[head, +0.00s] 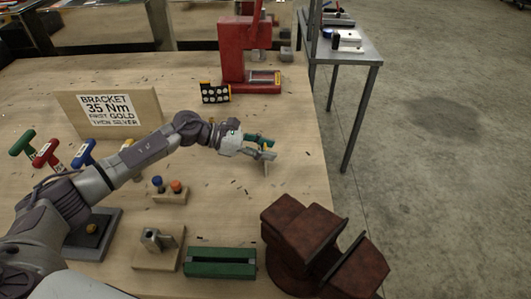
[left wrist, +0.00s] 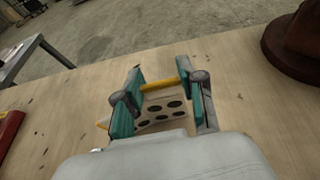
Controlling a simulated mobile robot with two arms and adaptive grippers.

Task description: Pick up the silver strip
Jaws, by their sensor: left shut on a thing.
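My left gripper (head: 264,148) reaches in from the left over the middle right of the wooden table, its teal fingers shut on the silver strip. In the left wrist view, the strip (left wrist: 157,116) shows as a pale plate with several dark holes between the fingers (left wrist: 165,88). In the head view only a small thin grey piece of it shows below the fingers, and the fingers hide the rest. I cannot tell how far it is above the table. My right gripper is not in view.
A sign (head: 108,112) reads "BRACKET 35 Nm FIRST GOLD THEN SILVER". Coloured T-handles (head: 45,155) are left. A rusty vise (head: 310,245) and green tray (head: 220,262) are in front. Bare tabletop surrounds the gripper.

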